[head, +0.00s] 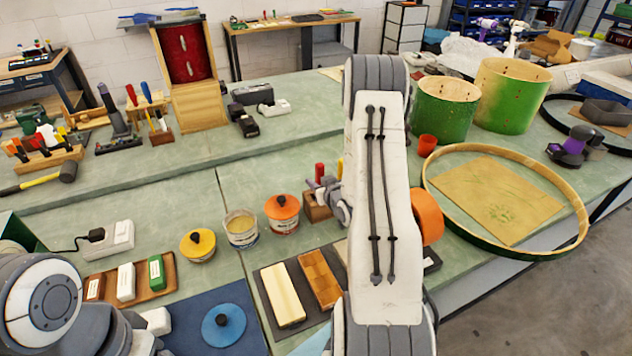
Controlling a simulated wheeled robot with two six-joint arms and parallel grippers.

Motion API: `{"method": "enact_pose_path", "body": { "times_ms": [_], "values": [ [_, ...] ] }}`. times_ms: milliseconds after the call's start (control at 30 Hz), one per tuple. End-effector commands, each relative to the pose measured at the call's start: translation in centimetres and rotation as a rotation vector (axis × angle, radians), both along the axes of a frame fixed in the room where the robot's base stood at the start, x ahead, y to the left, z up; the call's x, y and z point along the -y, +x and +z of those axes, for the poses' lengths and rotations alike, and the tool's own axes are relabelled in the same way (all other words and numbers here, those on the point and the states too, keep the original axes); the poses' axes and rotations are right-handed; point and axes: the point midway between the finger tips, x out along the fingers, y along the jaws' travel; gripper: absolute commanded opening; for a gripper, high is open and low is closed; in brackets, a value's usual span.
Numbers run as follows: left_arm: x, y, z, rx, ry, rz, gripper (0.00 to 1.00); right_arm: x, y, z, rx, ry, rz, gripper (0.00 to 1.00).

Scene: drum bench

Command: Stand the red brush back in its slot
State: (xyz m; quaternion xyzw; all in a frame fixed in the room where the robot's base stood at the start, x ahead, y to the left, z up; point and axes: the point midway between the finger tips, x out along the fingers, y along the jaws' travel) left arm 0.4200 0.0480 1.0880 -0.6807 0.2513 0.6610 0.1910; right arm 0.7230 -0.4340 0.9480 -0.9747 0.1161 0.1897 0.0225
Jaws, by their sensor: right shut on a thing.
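A red brush handle (320,172) stands about upright at the middle of the head view, just left of my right forearm. My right gripper (328,192) is beside it, shut on the red brush. A small wooden slotted block (316,208) is directly below and behind the fingers, partly hidden by them. A yellow handle (340,168) shows just to the right, at the forearm's edge. The brush's lower end is hidden, so I cannot tell whether it is in a slot. My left gripper (145,342) is low at the left, its fingers not clear.
Orange-lidded (282,211) and yellow-lidded (198,245) jars and an open jar (241,230) stand left of the block. A dark tray (262,300) with a pale block (283,294) lies in front. A large hoop (570,247) and green drum shells (512,97) are at right.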

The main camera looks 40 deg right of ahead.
Motion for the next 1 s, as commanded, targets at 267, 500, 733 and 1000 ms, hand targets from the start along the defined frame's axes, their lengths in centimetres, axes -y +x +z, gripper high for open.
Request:
{"method": "enact_pose_path", "body": {
  "times_ms": [267, 500, 733, 1000],
  "values": [
    [0.0, 0.0, -0.2, 0.000, 0.000, 0.000, 0.50, 0.0, 0.0, -0.3, 0.000, 0.000, 0.000, 0.02],
    [0.0, 0.0, -0.2, 0.000, 0.000, 0.000, 0.50, 0.0, 0.0, -0.3, 0.000, 0.000, 0.000, 0.62],
    [0.0, 0.0, -0.3, 0.000, 0.000, 0.000, 0.50, 0.0, -0.1, -0.3, 0.000, 0.000, 0.000, 0.62],
    [0.0, 0.0, -1.2, 0.000, 0.000, 0.000, 0.50, -0.6, -3.0, 0.8, 0.000, 0.001, -0.004, 0.62]
  ]
}}
